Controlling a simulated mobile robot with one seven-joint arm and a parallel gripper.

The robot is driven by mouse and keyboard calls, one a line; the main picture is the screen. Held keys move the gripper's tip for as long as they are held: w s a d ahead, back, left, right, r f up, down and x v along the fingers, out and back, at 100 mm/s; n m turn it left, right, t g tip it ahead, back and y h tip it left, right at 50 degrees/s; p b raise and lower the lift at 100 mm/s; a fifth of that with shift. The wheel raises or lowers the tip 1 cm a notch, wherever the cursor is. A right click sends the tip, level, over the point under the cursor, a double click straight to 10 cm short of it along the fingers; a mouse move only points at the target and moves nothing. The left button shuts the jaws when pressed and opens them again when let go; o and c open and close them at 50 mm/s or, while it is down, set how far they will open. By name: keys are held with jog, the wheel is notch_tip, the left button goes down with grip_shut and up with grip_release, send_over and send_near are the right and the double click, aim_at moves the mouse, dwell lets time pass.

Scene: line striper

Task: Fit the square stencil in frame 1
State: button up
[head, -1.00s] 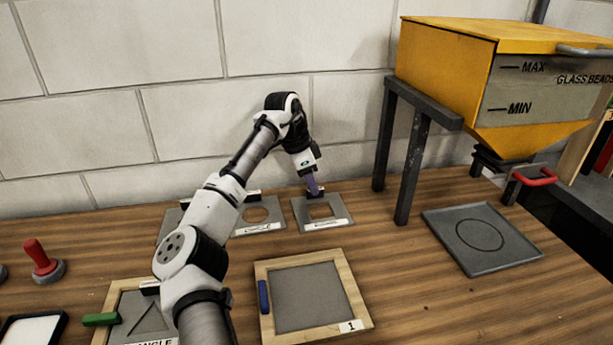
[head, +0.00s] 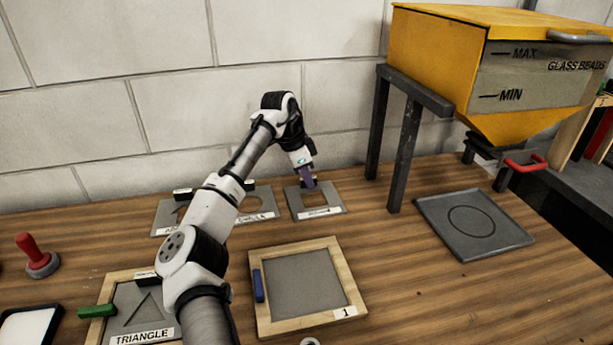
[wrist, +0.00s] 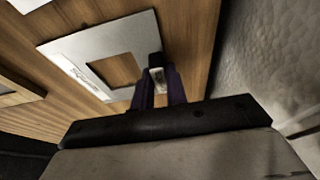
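The square stencil (head: 325,207), a grey plate with a square opening and a black grip tab, lies flat on the table near the wall. It also shows in the wrist view (wrist: 121,43). My gripper (head: 308,182) points down at its rear edge; in the wrist view its purple fingers (wrist: 158,82) are on either side of the tab and look closed on it, with no clear gap. Frame 1 (head: 345,283), a wooden frame with a blue handle (head: 258,285) on its left and a "1" label, lies closer with a bare grey inside.
The circle stencil (head: 266,202) and another stencil (head: 166,218) lie left, partly behind my arm. A frame holding the triangle stencil (head: 125,318) is front left, near a red-handled stamp (head: 35,258). The yellow bead hopper (head: 440,55) on dark legs and a grey tray (head: 480,240) are right.

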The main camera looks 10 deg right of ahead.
grip_shut()
jog(key=shift+r+p, duration=1.85)
jog(key=shift+p, duration=0.15)
jog(key=shift+f, duration=0.1)
